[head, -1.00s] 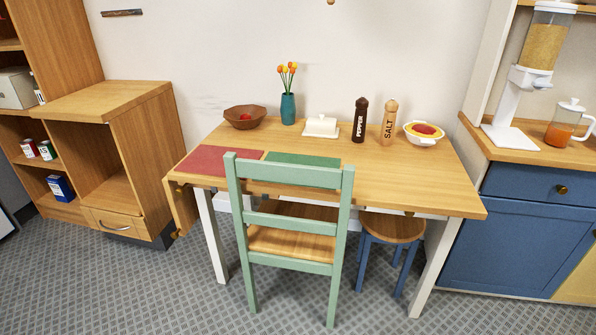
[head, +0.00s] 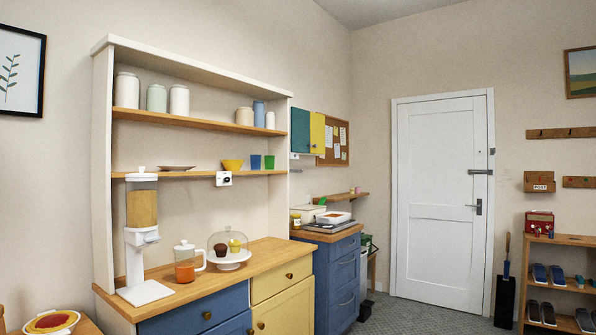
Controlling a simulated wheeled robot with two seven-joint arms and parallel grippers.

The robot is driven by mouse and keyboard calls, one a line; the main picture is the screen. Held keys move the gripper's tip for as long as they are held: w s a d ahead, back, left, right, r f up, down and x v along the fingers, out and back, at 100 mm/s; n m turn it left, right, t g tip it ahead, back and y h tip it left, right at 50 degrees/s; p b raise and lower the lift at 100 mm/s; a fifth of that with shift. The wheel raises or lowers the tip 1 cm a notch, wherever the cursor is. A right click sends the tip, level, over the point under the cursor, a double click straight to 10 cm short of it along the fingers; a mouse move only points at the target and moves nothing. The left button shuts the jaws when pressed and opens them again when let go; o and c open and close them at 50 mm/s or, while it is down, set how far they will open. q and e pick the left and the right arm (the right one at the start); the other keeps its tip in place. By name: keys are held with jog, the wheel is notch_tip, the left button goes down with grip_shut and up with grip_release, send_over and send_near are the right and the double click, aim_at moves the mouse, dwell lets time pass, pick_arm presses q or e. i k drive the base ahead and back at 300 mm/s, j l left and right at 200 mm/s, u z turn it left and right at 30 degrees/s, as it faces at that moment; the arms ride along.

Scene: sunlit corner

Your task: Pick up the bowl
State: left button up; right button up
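A small yellow bowl (head: 232,165) stands on the lower shelf of the hutch, left of two cups. A white bowl (head: 41,331) with something yellow and red in it sits on the wooden table at the bottom left corner, partly cut off by the picture edge. I cannot tell which bowl is meant. Neither of my grippers shows in the head view.
The hutch counter (head: 262,254) holds a cereal dispenser (head: 142,208), a jug (head: 185,264) and a glass-domed cake stand (head: 229,262). A blue cabinet (head: 337,277) stands beyond it. A white door (head: 440,190) and a shoe rack (head: 562,275) are at the right.

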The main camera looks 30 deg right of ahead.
aim_at(229, 165)
jog(key=z, duration=0.5)
jog(key=u, duration=0.25)
jog(key=i+l+u, duration=1.05)
jog(key=i+l, duration=0.1)
jog(key=l, duration=0.05)
